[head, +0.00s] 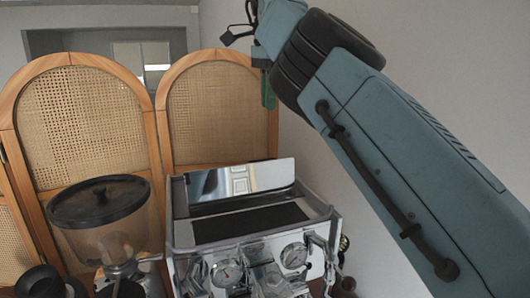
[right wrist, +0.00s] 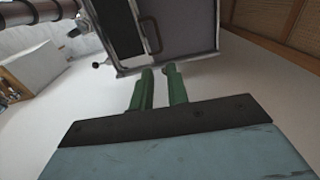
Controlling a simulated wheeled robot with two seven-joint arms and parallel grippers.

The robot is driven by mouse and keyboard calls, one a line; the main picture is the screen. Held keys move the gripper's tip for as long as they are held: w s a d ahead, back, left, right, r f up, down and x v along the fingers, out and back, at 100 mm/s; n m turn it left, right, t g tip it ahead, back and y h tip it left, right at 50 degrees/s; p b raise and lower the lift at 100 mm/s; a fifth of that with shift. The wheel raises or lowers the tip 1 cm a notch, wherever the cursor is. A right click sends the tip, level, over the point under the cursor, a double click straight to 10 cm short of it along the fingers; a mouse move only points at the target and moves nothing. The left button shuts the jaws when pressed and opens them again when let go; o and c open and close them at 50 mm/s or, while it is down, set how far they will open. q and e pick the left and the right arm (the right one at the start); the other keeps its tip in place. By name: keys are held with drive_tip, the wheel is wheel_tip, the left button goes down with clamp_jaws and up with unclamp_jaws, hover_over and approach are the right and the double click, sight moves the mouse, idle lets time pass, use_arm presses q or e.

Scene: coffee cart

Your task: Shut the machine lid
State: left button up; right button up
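The coffee machine (head: 250,245) is a chrome box with round gauges on its front. Its shiny lid (head: 240,181) stands raised at the back of the top, above a dark opening (head: 250,222). My right gripper (head: 268,92) is high above and behind the lid, its green fingers pointing down and apart from it. In the right wrist view the fingers (right wrist: 160,72) have a narrow gap between them with nothing in it. Part of the machine (right wrist: 185,28) shows beyond the fingertips there. My left gripper is not in view.
A coffee grinder with a dark-lidded clear hopper (head: 102,225) stands left of the machine. Wooden cane-panel screens (head: 80,120) stand behind. A pale wall (head: 330,170) is at the right. The air above the machine is clear.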

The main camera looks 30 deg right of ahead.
wheel_tip(320, 180, down, 5)
drive_tip(key=shift+a+b, duration=0.1)
drive_tip(key=shift+b, duration=0.8)
wheel_tip(320, 180, down, 6)
drive_tip(key=shift+w+f, duration=0.1)
drive_tip(key=shift+f, duration=0.55)
clamp_jaws()
